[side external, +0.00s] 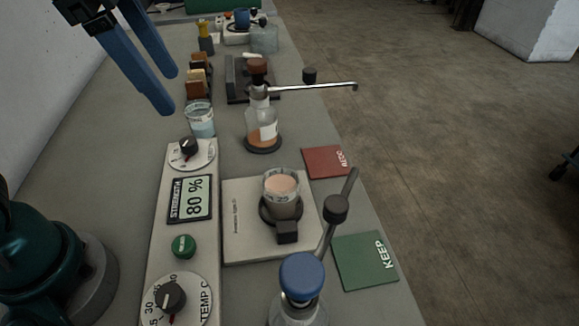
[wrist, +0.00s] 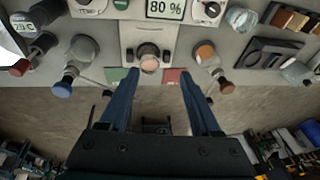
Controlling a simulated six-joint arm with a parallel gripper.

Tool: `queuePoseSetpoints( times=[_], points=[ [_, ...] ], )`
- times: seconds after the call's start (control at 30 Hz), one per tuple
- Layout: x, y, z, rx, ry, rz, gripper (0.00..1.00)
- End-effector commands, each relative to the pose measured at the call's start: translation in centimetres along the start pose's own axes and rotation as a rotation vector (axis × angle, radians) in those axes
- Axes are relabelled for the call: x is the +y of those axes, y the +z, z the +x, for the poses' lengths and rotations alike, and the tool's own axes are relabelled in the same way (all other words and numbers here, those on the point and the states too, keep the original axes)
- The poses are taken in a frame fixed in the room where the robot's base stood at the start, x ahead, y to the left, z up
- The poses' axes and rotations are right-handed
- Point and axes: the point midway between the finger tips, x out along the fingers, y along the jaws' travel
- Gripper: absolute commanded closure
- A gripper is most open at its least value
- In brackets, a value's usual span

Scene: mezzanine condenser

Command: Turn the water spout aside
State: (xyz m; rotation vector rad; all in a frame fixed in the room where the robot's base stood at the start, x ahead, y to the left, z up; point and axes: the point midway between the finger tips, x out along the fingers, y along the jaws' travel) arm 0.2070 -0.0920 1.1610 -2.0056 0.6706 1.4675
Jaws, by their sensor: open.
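In the side view, a blue-capped bottle (side external: 302,280) stands at the front edge, its lower part cut off. Its spout (side external: 348,185), with a dark knob (side external: 337,208), runs up and right, beside the beaker. No label shows that it is the water one. A red-brown-capped bottle (side external: 262,120) with orange contents has a silver spout (side external: 320,87) pointing right over the bench edge. A beaker (side external: 282,190) of peach liquid stands on the cream base. My gripper (side external: 163,92) is open and empty, high at upper left; its fingers (wrist: 158,72) spread below the beaker in the wrist view.
A control strip has a display reading 80 % (side external: 191,199), knobs and a green button (side external: 183,246). A red card (side external: 327,162) and green KEEP card (side external: 365,260) lie along the right edge.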

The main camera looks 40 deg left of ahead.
Motion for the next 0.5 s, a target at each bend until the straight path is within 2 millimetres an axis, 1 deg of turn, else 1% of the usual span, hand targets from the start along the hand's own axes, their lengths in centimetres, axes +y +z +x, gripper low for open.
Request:
queuePoseSetpoints(
  times=[0.03, 0.27, 0.5],
  points=[
    [-0.1, 0.7, 0.0, 0.008, -0.011, -0.035, 0.36],
    [-0.2, 3.2, 0.7, 0.041, -0.054, -0.188, 0.36],
    [0.0, 5.6, 2.1, 0.076, -0.095, -0.348, 0.36]
  ],
)
